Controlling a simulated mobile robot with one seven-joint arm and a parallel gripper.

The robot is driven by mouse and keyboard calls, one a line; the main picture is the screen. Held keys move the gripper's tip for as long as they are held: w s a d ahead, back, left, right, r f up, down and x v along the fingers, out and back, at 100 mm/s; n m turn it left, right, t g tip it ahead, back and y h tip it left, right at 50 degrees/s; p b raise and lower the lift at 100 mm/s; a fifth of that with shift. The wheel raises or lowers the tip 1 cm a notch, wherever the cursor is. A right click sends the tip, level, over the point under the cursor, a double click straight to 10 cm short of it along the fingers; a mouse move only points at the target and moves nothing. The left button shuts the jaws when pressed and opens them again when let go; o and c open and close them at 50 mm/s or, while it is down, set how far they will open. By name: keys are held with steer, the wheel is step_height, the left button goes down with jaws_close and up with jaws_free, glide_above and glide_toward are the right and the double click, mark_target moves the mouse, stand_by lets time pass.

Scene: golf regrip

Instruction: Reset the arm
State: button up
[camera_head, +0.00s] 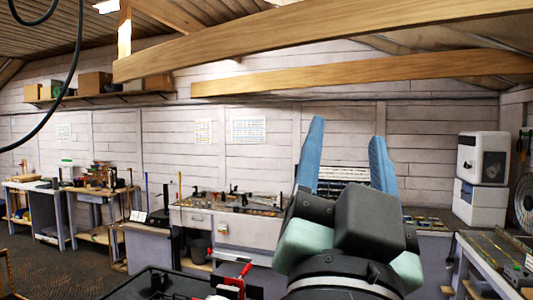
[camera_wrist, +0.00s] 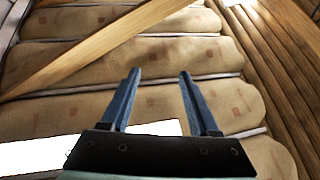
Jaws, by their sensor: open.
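My gripper (camera_head: 346,145) is raised in front of the body camera, right of the picture's middle. Its two blue fingers point up and stand wide apart with nothing between them. In the wrist view my gripper (camera_wrist: 157,75) also shows open and empty. That view looks up at the ceiling, with tan padded panels (camera_wrist: 140,52) and a wooden beam (camera_wrist: 100,50) beyond the fingers.
Workbenches with tools (camera_head: 235,232) line the far wall. A bench (camera_head: 500,262) stands at the right, near white stacked cabinets (camera_head: 481,205). Wooden beams (camera_head: 330,35) cross overhead. A black cable (camera_head: 62,95) hangs at the left. Carpet floor (camera_head: 60,270) is open at the lower left.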

steer(key=s+a+r+n+t+y, duration=0.2)
steer(key=s+a+n+t+y, duration=0.1)
steer(key=s+a+n+y, duration=0.2)
steer(key=a+n+y, duration=0.2)
steer(key=shift+s+n, duration=0.3)
steer(key=shift+a+r, duration=0.1)
